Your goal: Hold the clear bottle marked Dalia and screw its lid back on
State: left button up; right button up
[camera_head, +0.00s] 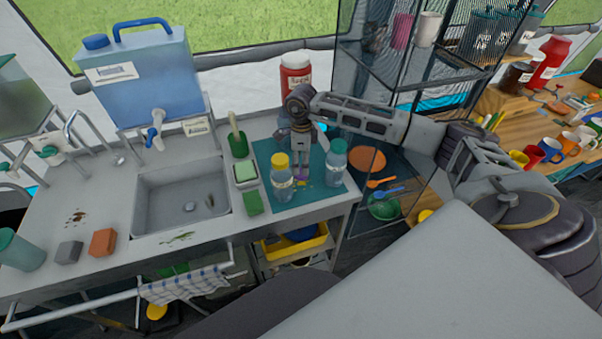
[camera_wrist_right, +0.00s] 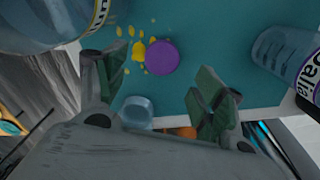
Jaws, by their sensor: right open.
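The clear bottle marked Dalia (camera_wrist_right: 275,47) is at the right edge of the right wrist view, cut off by the frame. No lid shows on its visible end. In the head view it seems to be mostly hidden behind my right gripper. A round purple lid (camera_wrist_right: 162,57) lies on the teal mat (camera_wrist_right: 215,25); it also shows in the head view (camera_head: 302,174). My right gripper (camera_wrist_right: 160,88) is open and empty above the mat, its fingers on either side of the lid and apart from it. My left gripper is not in view.
A yellow-lidded bottle (camera_head: 282,181) and a teal-lidded bottle (camera_head: 336,162) stand close around the gripper on the mat. A red jar (camera_head: 295,77) stands behind. Small yellow bits lie near the lid.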

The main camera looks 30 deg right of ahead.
aim_at(301, 172)
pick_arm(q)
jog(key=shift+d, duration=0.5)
pick_arm(e)
jog(key=shift+f, duration=0.2)
notch_tip(301, 172, down, 3)
jog(key=shift+w+f+p, duration=0.1)
jog(key=shift+w+p, duration=0.05)
jog(key=shift+p, duration=0.4)
jog(key=shift+f, duration=0.85)
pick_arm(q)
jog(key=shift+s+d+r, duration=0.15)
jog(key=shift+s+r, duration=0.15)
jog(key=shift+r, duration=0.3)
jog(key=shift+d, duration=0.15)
pick_arm(e)
jog(key=c, duration=0.8)
jog(key=shift+r, duration=0.15)
